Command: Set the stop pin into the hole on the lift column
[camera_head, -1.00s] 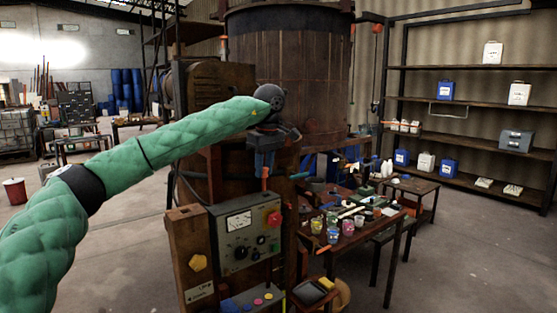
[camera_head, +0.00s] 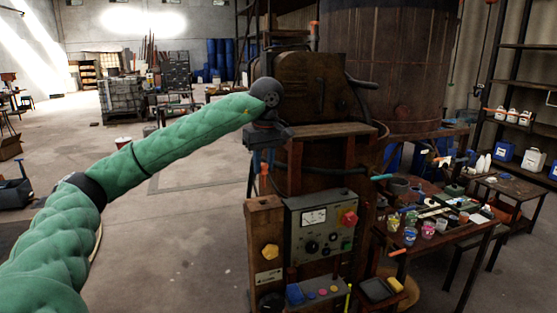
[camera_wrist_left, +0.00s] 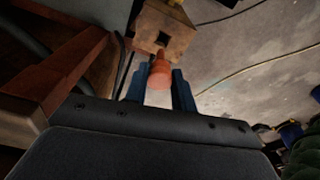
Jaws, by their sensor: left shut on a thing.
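My left gripper (camera_head: 262,162) reaches in from the left and points down over the short wooden lift column (camera_head: 264,235). Its blue fingers are shut on the orange-red stop pin (camera_head: 263,184), which hangs below them just above the column's top. In the left wrist view the pin (camera_wrist_left: 160,72) sits between the two fingers (camera_wrist_left: 160,92). The pin's tip is close to the hole's near side; I cannot tell the exact gap. My right gripper is not in view.
A grey control box (camera_head: 322,226) with a gauge and red knob stands right of the column. The large wooden vat (camera_head: 390,70) rises behind. A bench (camera_head: 462,236) with several cups is at right. Open floor (camera_head: 180,235) lies left.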

